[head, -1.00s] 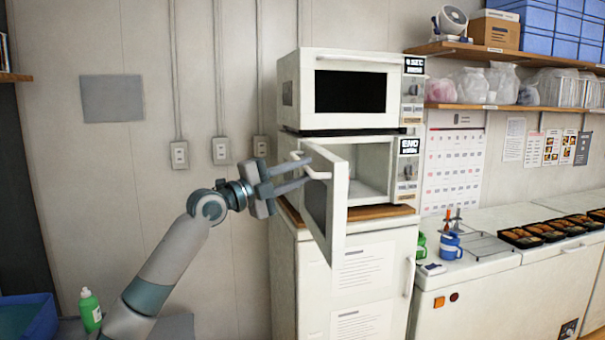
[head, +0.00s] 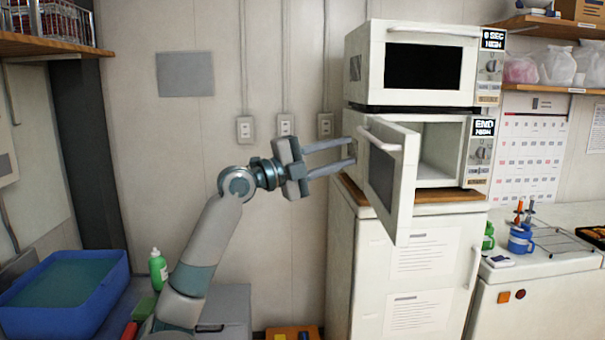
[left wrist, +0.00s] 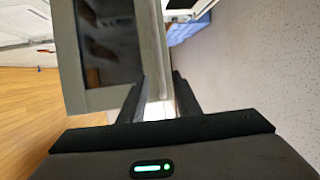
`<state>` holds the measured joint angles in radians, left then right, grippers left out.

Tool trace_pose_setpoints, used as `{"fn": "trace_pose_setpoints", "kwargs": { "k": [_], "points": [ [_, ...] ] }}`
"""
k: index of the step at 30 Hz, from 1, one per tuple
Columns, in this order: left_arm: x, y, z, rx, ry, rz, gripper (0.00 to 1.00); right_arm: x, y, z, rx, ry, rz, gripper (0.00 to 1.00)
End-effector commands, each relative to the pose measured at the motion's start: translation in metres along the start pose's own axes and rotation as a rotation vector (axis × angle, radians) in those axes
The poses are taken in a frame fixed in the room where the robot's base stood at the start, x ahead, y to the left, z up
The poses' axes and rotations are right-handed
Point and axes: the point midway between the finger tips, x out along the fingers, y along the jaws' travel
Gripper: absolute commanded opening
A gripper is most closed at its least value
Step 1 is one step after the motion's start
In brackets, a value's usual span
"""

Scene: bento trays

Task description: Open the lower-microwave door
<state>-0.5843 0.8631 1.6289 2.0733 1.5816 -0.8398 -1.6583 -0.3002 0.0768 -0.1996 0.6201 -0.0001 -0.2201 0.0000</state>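The lower microwave (head: 480,172) stands on a wooden board atop a white cabinet, with its inside showing. Its door (head: 407,195) is swung wide open toward the front left. The white door handle (head: 383,138) is near the door's top. My left gripper (head: 352,153) is at the left of the door, fingers parted and pointing right toward it. No handle shows between the fingers; whether the tips touch the door is unclear. In the left wrist view, the door (left wrist: 70,50) with its dark window lies ahead, beyond the parted fingers (left wrist: 158,100). My right gripper is not in view.
The upper microwave (head: 362,70) sits on top, door shut. A counter (head: 560,270) with a blue mug (head: 520,240) lies right. A blue bin (head: 115,290) and a green bottle (head: 158,270) are at lower left.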

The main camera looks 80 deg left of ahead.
Motion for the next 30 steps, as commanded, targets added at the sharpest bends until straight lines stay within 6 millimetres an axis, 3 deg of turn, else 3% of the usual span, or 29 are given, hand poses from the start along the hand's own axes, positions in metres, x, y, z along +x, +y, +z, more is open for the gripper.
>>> {"fn": "trace_pose_setpoints", "kwargs": {
  "k": [6, 15, 30],
  "points": [
    [-0.046, 0.004, 0.001, 0.001, -0.002, -0.002, 0.30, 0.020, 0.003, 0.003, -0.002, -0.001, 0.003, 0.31],
    [-0.086, 0.001, 0.001, 0.000, -0.001, -0.002, 0.30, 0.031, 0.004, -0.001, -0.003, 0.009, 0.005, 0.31],
    [-0.093, 0.000, 0.001, 0.000, -0.001, -0.001, 0.30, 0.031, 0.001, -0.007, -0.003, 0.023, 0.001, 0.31]
  ]
}}
